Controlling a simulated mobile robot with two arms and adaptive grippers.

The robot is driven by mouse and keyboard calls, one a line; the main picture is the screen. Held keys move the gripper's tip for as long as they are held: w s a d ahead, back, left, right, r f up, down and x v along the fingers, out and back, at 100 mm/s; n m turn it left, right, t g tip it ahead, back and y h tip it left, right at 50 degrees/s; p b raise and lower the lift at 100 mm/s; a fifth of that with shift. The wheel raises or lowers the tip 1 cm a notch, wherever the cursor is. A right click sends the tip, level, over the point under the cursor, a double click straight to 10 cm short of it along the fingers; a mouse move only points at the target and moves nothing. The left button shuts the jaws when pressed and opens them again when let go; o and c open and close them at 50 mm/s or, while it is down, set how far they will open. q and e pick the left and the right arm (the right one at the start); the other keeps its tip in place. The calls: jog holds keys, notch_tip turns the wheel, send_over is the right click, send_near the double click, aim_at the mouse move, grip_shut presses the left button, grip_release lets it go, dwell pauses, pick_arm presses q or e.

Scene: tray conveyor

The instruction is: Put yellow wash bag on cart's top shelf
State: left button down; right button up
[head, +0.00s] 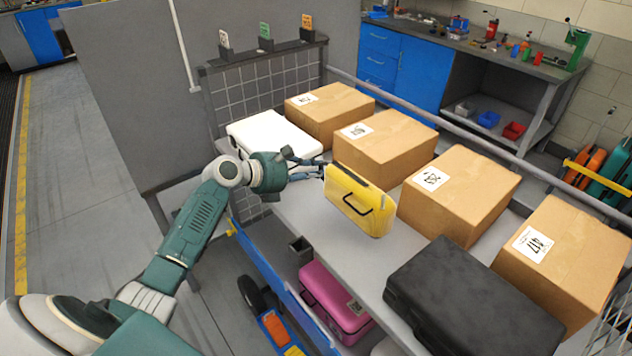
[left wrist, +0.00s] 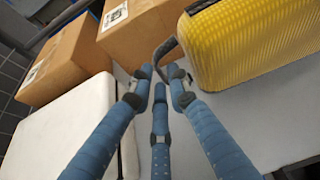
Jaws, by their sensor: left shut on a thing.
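The yellow wash bag (head: 352,208), with a black handle on its side, is at the front edge of the grey top shelf (head: 303,212) in the head view. My left gripper (head: 318,168) reaches it from the left and is shut on a dark strap at the bag's end. In the left wrist view, the blue fingertips (left wrist: 160,76) close around this strap, and the yellow bag (left wrist: 250,48) is at upper right. I cannot tell whether the bag's underside touches the shelf. My right gripper is not in view.
Several cardboard boxes (head: 395,152) line the shelf's back side. A white case (head: 272,134) lies at its far end and a black case (head: 470,305) at its near end. A pink case (head: 335,300) sits on a lower level. Mesh panel (head: 265,92) closes the far end.

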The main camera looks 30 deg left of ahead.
pick_arm(q)
notch_tip(320, 180, down, 4)
jog(key=shift+f, duration=0.15)
dwell(0.3)
jog(key=c, duration=1.7)
grip_release()
jog(key=shift+f, duration=0.1)
jog(key=shift+o, duration=0.2)
jog(key=b+v, duration=0.1)
jog(key=v, duration=1.1)
jog(key=shift+s, duration=0.15)
